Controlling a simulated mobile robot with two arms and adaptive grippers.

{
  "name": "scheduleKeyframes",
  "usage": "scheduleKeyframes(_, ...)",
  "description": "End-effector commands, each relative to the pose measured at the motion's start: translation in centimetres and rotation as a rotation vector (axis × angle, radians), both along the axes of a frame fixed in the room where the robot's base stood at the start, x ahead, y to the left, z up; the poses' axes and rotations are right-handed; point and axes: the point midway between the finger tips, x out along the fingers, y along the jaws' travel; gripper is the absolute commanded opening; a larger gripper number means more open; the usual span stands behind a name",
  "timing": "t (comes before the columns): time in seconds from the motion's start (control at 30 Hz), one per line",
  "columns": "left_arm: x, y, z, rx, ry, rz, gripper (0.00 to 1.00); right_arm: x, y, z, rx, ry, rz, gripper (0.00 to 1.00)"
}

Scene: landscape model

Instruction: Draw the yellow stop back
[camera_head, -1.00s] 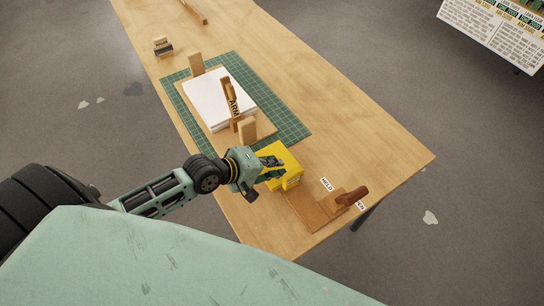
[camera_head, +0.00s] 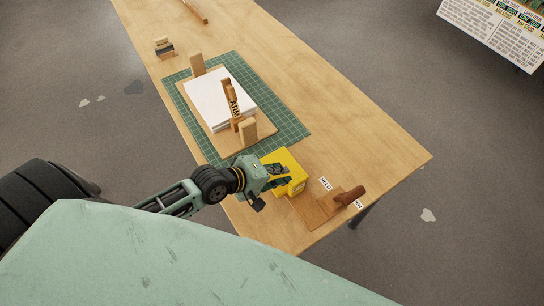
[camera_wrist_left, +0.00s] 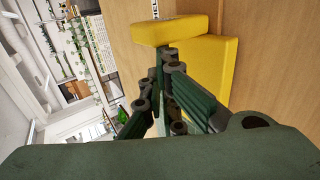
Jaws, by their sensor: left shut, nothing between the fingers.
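The yellow stop (camera_head: 296,184) is a yellow block at the near end of the table, at the left end of a brown wooden base. In the left wrist view its yellow upper part (camera_wrist_left: 168,31) stands in front of a wider yellow part (camera_wrist_left: 212,70). My left gripper (camera_head: 279,180) is shut and empty. It lies against the near left side of the stop and hides part of it. In the left wrist view the closed fingertips (camera_wrist_left: 160,62) are right at the yellow upper part; I cannot tell whether they touch. My right gripper is not in view.
A brown wooden handle (camera_head: 350,196) rises from the base, with a "HELD" label (camera_head: 325,184) beside it. A green cutting mat (camera_head: 283,128) carries a board with white paper (camera_head: 215,98) and wooden blocks. The table's right side is clear (camera_head: 360,140).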

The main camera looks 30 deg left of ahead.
Motion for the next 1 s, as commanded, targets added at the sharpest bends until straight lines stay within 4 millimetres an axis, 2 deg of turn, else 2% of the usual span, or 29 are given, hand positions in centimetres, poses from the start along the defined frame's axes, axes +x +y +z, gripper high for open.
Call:
scheduleKeyframes(0.63,-0.47,-0.69,0.01,-0.003,0.004,-0.001,0.0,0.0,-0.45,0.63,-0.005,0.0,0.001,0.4)
scheduleKeyframes(1.0,0.17,0.3,-0.13,0.001,0.001,-0.001,0.0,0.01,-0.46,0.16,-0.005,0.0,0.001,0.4)
